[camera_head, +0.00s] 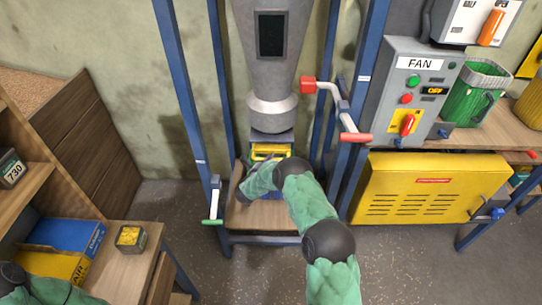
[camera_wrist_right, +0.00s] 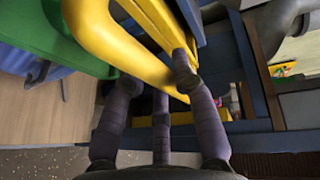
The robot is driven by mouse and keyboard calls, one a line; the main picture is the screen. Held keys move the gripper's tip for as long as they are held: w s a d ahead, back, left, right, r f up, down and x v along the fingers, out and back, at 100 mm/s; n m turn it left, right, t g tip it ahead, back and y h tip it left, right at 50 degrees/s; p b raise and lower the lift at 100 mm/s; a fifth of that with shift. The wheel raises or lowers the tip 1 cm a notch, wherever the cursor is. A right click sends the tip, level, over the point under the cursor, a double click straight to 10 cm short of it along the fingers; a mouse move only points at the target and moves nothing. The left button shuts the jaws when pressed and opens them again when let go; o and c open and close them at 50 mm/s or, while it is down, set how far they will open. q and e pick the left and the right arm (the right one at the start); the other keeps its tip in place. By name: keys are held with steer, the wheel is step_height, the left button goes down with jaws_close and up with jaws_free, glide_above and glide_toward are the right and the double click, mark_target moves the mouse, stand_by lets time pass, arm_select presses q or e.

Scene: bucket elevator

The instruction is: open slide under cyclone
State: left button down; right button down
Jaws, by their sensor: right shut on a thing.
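The cyclone (camera_head: 270,60) is a grey cone with a dark window, hanging in a blue frame. Under its outlet is the slide with a yellow handle (camera_head: 270,151). My right gripper (camera_head: 247,180) reaches up to the handle from the front and partly covers the area below it. In the right wrist view my fingers (camera_wrist_right: 157,78) are shut on the yellow handle (camera_wrist_right: 115,40), with purple-grey fingers on either side of the bar. How far the slide is drawn out cannot be told. Of my left arm only a green sleeve shows at the bottom left; its gripper is out of view.
A red-handled crank (camera_head: 355,137) sticks out right of the outlet, and a green-handled lever (camera_head: 213,205) stands at the frame's left. The grey FAN panel (camera_head: 410,90) and a yellow louvred cabinet (camera_head: 430,187) are at right. A wooden shelf unit (camera_head: 90,140) is at left.

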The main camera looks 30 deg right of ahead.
steer(key=s+a+p, duration=0.1)
steer(key=s+a, duration=0.2)
steer(key=s, duration=0.2)
steer(key=shift+s, duration=0.15)
steer(key=shift+a+f, duration=0.1)
steer(key=c, duration=1)
jaws_free()
steer(key=shift+o, duration=0.2)
steer(key=v, duration=1.2)
